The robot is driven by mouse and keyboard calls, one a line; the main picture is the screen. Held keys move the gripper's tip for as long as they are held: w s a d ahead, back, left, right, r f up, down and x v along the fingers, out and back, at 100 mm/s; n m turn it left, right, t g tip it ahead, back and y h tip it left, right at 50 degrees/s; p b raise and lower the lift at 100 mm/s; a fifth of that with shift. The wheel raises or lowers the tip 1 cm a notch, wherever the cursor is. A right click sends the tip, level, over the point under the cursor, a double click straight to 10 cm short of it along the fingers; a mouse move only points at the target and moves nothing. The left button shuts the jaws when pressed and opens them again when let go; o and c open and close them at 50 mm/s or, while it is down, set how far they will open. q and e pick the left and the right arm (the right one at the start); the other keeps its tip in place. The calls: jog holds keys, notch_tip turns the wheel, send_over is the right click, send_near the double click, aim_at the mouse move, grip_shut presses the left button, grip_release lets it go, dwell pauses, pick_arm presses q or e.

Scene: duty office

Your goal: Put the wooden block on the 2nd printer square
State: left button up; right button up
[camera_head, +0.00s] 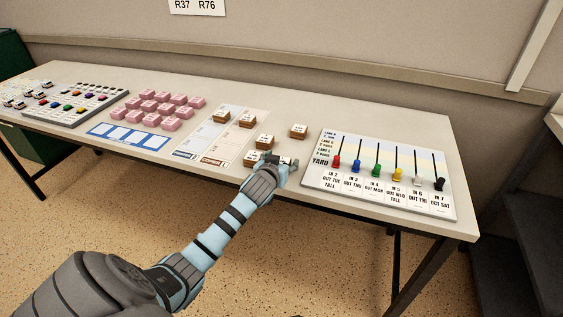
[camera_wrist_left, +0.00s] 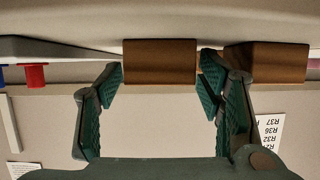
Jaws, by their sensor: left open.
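Several wooden blocks with white labelled tops are on the table in the head view: two on the printed sheets, such as the block (camera_head: 222,116), one to the right (camera_head: 299,131), and others (camera_head: 265,142) (camera_head: 252,158) near my left gripper. My left gripper (camera_head: 281,161) is open, low over the table's front part. In the left wrist view, a wooden block (camera_wrist_left: 160,65) shows between or just beyond the open fingertips (camera_wrist_left: 160,82); I cannot tell which. A second block (camera_wrist_left: 275,62) is beside the right finger. A blue strip with pale squares (camera_head: 130,136) lies left of the sheets. My right gripper is out of view.
The yard board (camera_head: 380,170) with coloured levers stands close to the right of my gripper. Pink blocks (camera_head: 163,107) stand behind the blue strip. A grey panel with coloured pieces (camera_head: 72,105) is at the left. Bare tabletop (camera_head: 330,112) lies behind the yard board.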

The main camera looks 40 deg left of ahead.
pick_arm(q)
jog(key=shift+f+b, duration=0.15)
jog(key=shift+b, duration=0.3)
jog(key=p+v, duration=0.4)
jog(key=v, duration=1)
jog(key=shift+s, duration=0.3)
